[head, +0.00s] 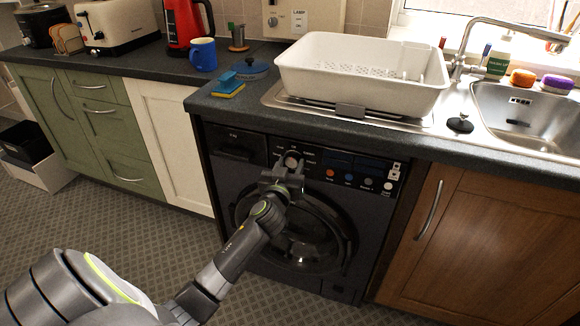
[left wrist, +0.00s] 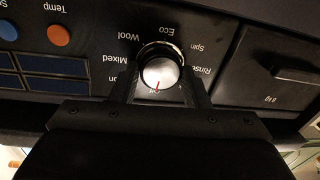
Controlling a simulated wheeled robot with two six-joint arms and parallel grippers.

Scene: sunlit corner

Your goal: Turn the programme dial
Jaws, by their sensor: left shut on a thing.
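The programme dial (head: 291,160) is a round silver knob on the control panel of the dark washing machine (head: 238,185). The left wrist view shows the dial (left wrist: 160,73) close up, with a red pointer mark towards the bottom of the picture. Words such as Mixed, Wool, Eco, Spin and Rinse ring it, upside down in that view. My left gripper (head: 285,172) is at the dial, its two fingers (left wrist: 160,82) on either side of the knob and shut on it. My right gripper is in neither view.
Orange and blue buttons (head: 330,173) sit right of the dial, and a drawer (head: 234,141) is left of it. The worktop above holds a white dish rack (head: 365,85), a blue mug (head: 203,54) and a sponge (head: 228,88). The patterned floor (head: 110,222) in front is clear.

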